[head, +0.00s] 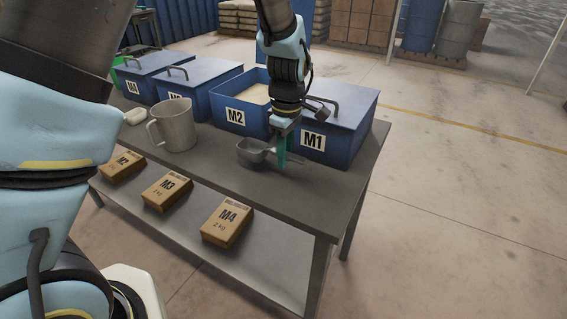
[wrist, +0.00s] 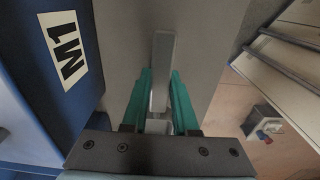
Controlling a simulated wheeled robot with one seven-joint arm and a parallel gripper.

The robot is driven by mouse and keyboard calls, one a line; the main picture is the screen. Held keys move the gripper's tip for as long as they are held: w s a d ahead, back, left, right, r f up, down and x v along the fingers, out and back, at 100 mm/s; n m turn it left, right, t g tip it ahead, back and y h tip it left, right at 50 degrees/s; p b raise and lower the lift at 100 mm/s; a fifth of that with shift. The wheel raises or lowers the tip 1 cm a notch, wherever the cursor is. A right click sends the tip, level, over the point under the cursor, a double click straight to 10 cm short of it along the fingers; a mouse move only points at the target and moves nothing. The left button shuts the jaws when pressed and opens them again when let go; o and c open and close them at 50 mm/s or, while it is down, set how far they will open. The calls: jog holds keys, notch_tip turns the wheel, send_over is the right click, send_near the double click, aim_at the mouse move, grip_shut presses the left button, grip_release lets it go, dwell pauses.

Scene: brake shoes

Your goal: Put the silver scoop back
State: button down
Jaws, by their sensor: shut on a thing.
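The silver scoop (head: 252,151) is in the head view over the right part of the grey table, in front of the blue bins M2 and M1. My gripper (head: 282,152) points down with its green fingers at the scoop's handle. In the wrist view the scoop's silver handle (wrist: 162,75) lies between the green fingers of my gripper (wrist: 160,103), which are shut on it. The bowl is hidden in the wrist view. I cannot tell whether the scoop touches the tabletop.
The lidded bin M1 (head: 340,120) stands close behind my gripper. The open bin M2 (head: 226,110) holds pale material. A metal jug (head: 175,127) stands to the left on the table (head: 310,190). Boxes M3 (head: 167,191) and M4 (head: 228,225) lie on the lower shelf. The table's right front is clear.

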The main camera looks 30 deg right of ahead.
aim_at(284, 177)
jog(key=shift+f+p, duration=0.3)
jog(key=shift+f, duration=1.3)
jog(key=shift+f, duration=0.1)
jog(key=c, duration=0.7)
grip_release()
notch_tip(284, 177, up, 12)
jog(key=b, duration=0.3)
jog(key=shift+s, duration=0.15)
jog(key=w+a+f+m, duration=0.15)
jog(key=w+a, duration=0.25)
jog(key=a, duration=0.9)
jog(key=w+a+r+m, duration=0.1)
jog(key=w+a+m, duration=0.25)
jog(key=a, duration=0.95)
jog(key=s+a, duration=0.1)
jog(key=a, duration=0.3)
jog(key=s+a+f+m, duration=0.1)
jog(key=a, duration=0.3)
jog(key=s+a+m+t, duration=0.1)
jog(key=a, duration=0.2)
jog(key=shift+s+a+f, duration=0.25)
jog(key=shift+a+f, duration=0.1)
jog(key=shift+a, duration=0.05)
